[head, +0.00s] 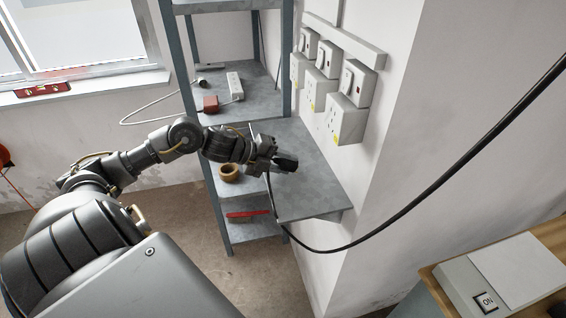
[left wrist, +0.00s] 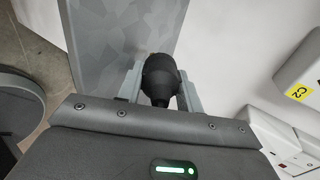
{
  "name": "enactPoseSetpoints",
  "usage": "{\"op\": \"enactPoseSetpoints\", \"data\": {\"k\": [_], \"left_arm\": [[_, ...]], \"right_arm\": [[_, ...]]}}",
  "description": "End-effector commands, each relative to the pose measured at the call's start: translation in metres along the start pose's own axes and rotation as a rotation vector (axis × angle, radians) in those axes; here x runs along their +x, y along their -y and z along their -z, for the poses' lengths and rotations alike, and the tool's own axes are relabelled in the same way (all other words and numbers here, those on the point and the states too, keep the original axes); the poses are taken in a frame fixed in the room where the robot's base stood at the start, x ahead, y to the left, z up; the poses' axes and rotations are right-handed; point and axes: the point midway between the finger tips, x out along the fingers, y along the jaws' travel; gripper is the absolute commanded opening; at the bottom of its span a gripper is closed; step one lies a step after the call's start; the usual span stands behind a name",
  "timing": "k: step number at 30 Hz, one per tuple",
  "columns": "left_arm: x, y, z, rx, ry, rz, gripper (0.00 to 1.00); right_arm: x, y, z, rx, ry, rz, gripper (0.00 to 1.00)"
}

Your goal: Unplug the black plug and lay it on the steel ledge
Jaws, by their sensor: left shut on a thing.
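My left gripper (head: 274,160) is shut on the black plug (head: 287,164), which is clear of the wall sockets. In the left wrist view the plug (left wrist: 160,76) sits between the two grey fingers of the gripper (left wrist: 160,90). The grey steel ledge (head: 312,192) lies below the plug in the head view and also shows in the left wrist view (left wrist: 108,45). I cannot tell whether the plug touches the ledge. A black cord (head: 400,214) hangs from the plug past the ledge's front and rises to the right. My right gripper is not in view.
White switched sockets (head: 350,112) line the wall above the ledge. A bench with an ON-marked box (head: 487,302) is lower right.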

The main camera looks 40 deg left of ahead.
Motion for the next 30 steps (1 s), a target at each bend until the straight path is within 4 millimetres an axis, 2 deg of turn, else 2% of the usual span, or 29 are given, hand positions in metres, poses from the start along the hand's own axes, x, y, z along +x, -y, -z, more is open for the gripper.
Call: {"op": "enactPoseSetpoints", "data": {"k": [4,5,10,25,30], "left_arm": [[-0.0001,0.0003,0.0,0.0,0.0,0.001,0.0],[-0.0001,0.0003,0.0,0.0,0.0,0.001,0.4],[0.0,-0.0007,0.0002,0.0,-0.001,-0.002,0.61],[0.0013,-0.0064,0.0021,-0.004,-0.005,-0.013,0.61],[-0.0058,-0.0092,0.0018,-0.005,-0.004,-0.016,0.61]], "right_arm": [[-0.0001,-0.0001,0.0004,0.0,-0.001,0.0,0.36],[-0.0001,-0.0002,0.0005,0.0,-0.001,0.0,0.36],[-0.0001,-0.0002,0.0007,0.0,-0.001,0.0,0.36],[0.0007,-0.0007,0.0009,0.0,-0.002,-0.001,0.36],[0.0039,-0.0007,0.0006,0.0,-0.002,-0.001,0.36]]}}
